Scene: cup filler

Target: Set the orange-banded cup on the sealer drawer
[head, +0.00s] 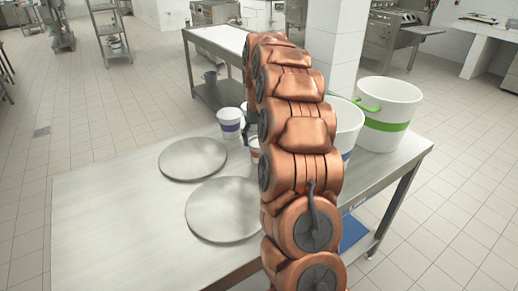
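My copper-coloured arm rises through the middle of the head view, and my gripper does not show. A white cup (254,152) stands on the steel table, mostly hidden behind my arm. Its band cannot be made out clearly, so I cannot tell whether it is the orange-banded cup. A white cup with a purple band (230,123) stands just behind it to the left. I cannot make out a sealer drawer in this view.
Two round metal discs (193,158) (223,209) lie on the steel table (110,225). A green-banded white bucket (388,105) and a blue-banded white bucket (347,122) stand right of my arm. The table's left part is clear. Another table (222,38) stands behind.

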